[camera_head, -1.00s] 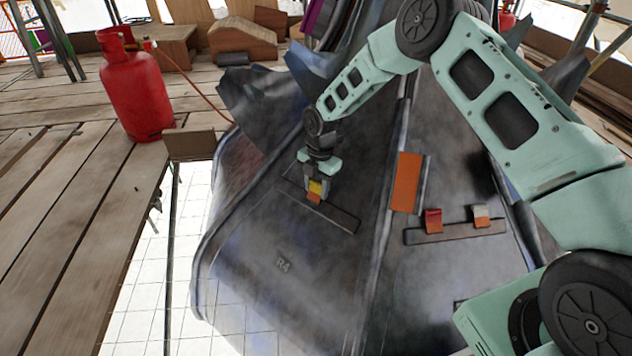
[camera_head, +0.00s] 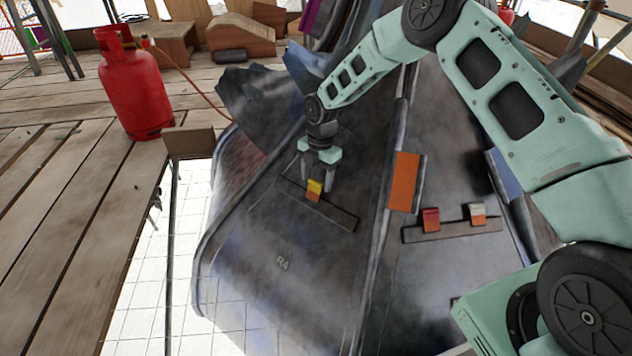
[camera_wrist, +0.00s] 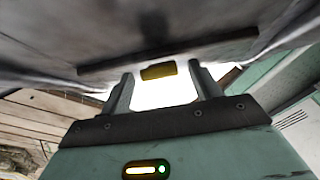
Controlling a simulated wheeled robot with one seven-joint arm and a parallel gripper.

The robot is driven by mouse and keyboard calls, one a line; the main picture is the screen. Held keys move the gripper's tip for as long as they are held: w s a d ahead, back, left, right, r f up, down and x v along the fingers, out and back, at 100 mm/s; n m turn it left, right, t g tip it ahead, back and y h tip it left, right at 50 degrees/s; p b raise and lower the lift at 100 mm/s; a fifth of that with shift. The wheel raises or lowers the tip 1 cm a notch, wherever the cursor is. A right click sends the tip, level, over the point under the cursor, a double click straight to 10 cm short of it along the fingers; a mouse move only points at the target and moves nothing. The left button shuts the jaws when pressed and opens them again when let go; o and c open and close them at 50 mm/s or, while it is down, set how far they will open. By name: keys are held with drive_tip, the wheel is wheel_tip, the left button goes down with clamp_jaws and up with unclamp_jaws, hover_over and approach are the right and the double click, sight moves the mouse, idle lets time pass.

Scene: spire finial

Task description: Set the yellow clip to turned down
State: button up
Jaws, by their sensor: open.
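The yellow clip (camera_head: 314,187) sits on a dark strip (camera_head: 334,213) on the left sloping panel, with an orange part at its lower side. It also shows in the wrist view (camera_wrist: 158,71) as a yellow block below the dark strip's edge, between and beyond the fingertips. My gripper (camera_head: 318,182) is open, just above and behind the clip in the head view. Its two fingers (camera_wrist: 160,78) are spread apart with nothing held. I cannot tell whether a finger touches the clip.
On the right panel, a red clip (camera_head: 431,219) and a grey-white clip (camera_head: 477,214) sit on another strip. An orange plate (camera_head: 405,181) lies near the ridge between panels. A red gas cylinder (camera_head: 138,85) stands on the planks at left.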

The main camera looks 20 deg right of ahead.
sight(316, 181)
wheel_tip(316, 181, up, 14)
drive_tip(key=w+d+p, duration=0.1)
drive_tip(key=p, duration=0.3)
drive_tip(key=shift+d, duration=0.25)
drive_tip(key=shift+r, duration=0.1)
drive_tip(key=shift+t+h, duration=0.4)
drive_tip(key=shift+h, duration=0.2)
drive_tip(key=f+b, duration=0.2)
drive_tip(key=f, duration=0.3)
drive_tip(key=a+f+b, duration=0.1)
drive_tip(key=f, duration=0.4)
drive_tip(key=s+f+b, duration=0.1)
drive_tip(key=f+b, duration=0.1)
drive_tip(key=f, duration=0.3)
drive_tip(key=shift+s+a+f+b, duration=0.1)
drive_tip(key=shift+a+f+b, duration=0.2)
drive_tip(key=shift+a+f, duration=0.1)
drive_tip(key=c, duration=1)
drive_tip(key=shift+d+r+p, duration=0.1)
drive_tip(key=shift+p, duration=0.25)
